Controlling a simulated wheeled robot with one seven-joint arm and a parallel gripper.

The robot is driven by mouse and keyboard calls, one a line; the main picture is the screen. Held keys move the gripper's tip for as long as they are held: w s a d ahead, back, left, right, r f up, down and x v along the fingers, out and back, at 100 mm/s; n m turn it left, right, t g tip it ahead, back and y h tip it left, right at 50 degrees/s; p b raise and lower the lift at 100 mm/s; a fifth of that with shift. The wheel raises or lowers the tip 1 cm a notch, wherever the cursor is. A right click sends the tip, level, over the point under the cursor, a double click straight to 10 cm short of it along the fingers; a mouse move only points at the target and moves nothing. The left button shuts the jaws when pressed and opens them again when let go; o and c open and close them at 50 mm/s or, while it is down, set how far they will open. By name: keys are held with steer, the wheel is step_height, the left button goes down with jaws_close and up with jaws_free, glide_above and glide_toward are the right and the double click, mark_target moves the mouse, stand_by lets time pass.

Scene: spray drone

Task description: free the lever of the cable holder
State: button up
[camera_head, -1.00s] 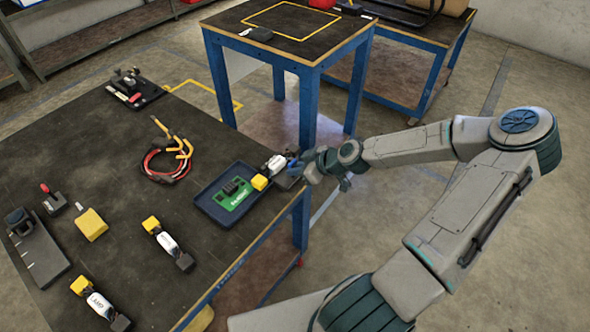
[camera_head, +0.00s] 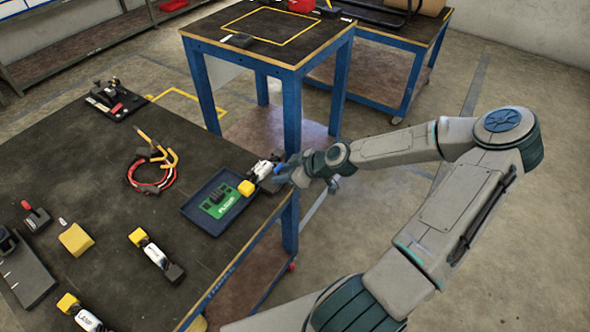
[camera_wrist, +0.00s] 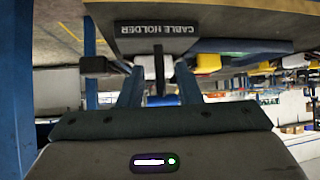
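The cable holder (camera_wrist: 157,35) is a dark block with its name in white letters, close in front of my gripper in the wrist view. A thin black lever (camera_wrist: 158,72) sticks out from it toward me. My gripper's (camera_wrist: 159,92) two blue-grey fingers stand one on each side of the lever, with gaps visible on both sides, so it looks open around it. In the head view my gripper (camera_head: 284,172) is at the table's right edge, beside a white connector (camera_head: 263,170) with a yellow end. The holder is mostly hidden there.
A blue tray (camera_head: 196,214) with a green board (camera_head: 220,201) lies left of my gripper. Red and yellow cables (camera_head: 152,170) and other yellow-ended connectors (camera_head: 155,254) lie on the dark table. A second blue-legged table (camera_head: 300,52) stands behind.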

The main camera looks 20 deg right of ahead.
steer(key=p+v, duration=0.1)
steer(key=v, duration=1.2)
steer(key=shift+s+p, duration=0.2)
steer(key=shift+p, duration=0.15)
steer(key=shift+d, duration=0.1)
